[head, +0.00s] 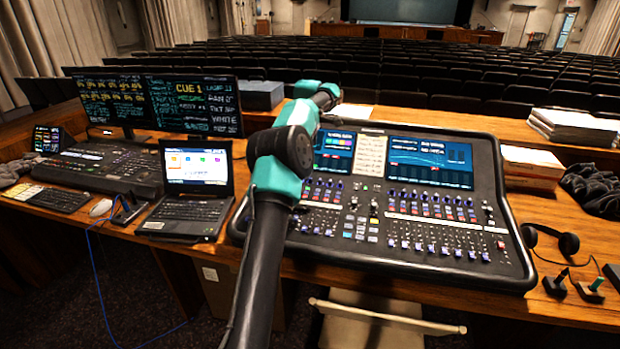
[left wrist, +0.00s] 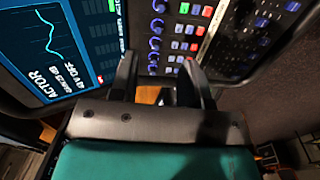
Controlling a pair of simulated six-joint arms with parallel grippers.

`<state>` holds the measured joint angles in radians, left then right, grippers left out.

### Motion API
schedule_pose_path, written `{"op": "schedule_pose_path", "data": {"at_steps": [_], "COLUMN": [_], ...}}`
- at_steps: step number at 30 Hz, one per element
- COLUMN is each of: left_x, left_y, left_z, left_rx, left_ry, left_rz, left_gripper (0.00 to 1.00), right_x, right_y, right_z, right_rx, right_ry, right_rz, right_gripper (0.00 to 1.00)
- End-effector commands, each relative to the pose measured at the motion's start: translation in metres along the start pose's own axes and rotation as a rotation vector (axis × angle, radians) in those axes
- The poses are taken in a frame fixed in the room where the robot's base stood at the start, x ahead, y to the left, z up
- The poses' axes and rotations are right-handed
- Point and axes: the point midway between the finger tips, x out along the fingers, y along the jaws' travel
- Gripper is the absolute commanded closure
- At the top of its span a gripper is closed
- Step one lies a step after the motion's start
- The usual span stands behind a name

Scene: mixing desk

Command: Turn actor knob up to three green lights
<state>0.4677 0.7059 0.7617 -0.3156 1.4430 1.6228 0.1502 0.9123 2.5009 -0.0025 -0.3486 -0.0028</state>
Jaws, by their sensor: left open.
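The mixing desk (head: 400,245) has rows of small blue-ringed knobs below its screens in the head view. In the left wrist view a screen (left wrist: 50,45) carries the label ACTOR, with OFF near it. A column of blue-lit knobs (left wrist: 155,42) runs beside this screen. My left gripper (left wrist: 160,72) is open, its two dark fingers apart below the lower end of that knob column. I cannot tell which knob is the actor knob or whether a finger touches one. In the head view my left arm crosses the desk's left part and its fingers are hidden. My right gripper is out of view.
A laptop (head: 196,180), a smaller console (head: 105,166) and dark monitors (head: 190,103) stand left. Headphones (head: 560,240) and small joystick-like pieces (head: 590,290) lie right. Paper stacks (head: 575,127) sit behind right. A stool (head: 385,318) stands in front.

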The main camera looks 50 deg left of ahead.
Motion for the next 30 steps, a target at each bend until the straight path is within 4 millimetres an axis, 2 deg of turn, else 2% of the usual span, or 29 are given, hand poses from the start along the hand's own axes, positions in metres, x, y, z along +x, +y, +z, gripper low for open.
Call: {"op": "schedule_pose_path", "data": {"at_steps": [21, 25, 30], "left_x": [0.122, 0.138, 0.147], "left_y": [-0.001, 0.000, 0.000], "left_z": [0.000, 0.000, 0.000], "left_rx": [0.000, 0.000, 0.000], "left_ry": [0.000, 0.000, 0.000], "left_rz": [-0.002, -0.001, -0.001], "left_gripper": [0.57, 0.57, 0.57], "right_x": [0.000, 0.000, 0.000], "right_y": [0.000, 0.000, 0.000], "right_z": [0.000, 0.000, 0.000], "right_rx": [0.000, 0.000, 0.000], "right_ry": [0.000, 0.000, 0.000], "right_rz": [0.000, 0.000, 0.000], "right_gripper": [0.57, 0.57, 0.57]}}
